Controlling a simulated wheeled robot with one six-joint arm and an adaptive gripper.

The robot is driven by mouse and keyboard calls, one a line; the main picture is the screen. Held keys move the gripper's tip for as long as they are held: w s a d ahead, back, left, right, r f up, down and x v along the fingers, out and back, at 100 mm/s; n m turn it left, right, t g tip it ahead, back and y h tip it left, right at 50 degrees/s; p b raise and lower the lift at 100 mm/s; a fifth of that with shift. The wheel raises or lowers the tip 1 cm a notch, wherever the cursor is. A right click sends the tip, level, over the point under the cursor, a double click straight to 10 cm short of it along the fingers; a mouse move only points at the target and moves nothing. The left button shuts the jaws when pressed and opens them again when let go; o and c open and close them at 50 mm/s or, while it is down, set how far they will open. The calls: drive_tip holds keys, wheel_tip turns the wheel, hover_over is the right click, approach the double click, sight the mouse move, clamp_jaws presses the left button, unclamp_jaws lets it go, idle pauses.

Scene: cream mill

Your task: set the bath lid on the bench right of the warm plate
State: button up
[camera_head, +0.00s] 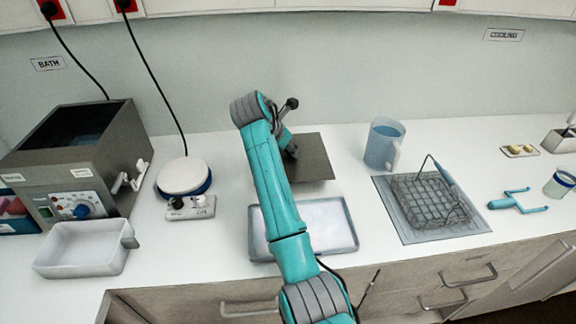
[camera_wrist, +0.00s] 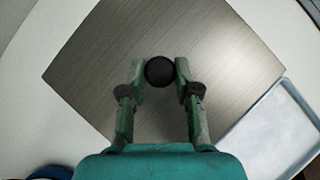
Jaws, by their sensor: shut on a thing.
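The bath lid (camera_head: 315,160) is a flat, square, brushed grey plate on or just above the bench, right of the warm plate (camera_head: 184,176); I cannot tell whether it touches. In the wrist view the lid (camera_wrist: 220,50) fills the middle, with a round black knob (camera_wrist: 159,71). My gripper (camera_wrist: 160,72) is shut on this knob, one finger on each side.
A shallow white tray (camera_head: 335,226) lies just in front of the lid. A blue jug (camera_head: 383,145) and a wire basket (camera_head: 428,200) on a mat stand to the right. A white tub (camera_head: 82,250) sits in front of the bath. Bench behind the warm plate is clear.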

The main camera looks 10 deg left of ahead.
wheel_tip(320, 180, down, 5)
drive_tip(key=shift+f, duration=0.2)
idle(0.3)
drive_tip(key=o, duration=1.1)
drive_tip(key=shift+c, duration=0.2)
drive_tip(key=v, duration=1.1)
drive_tip(key=shift+s+r, duration=0.2)
drive_tip(key=shift+r, duration=0.15)
drive_tip(key=shift+s, duration=0.15)
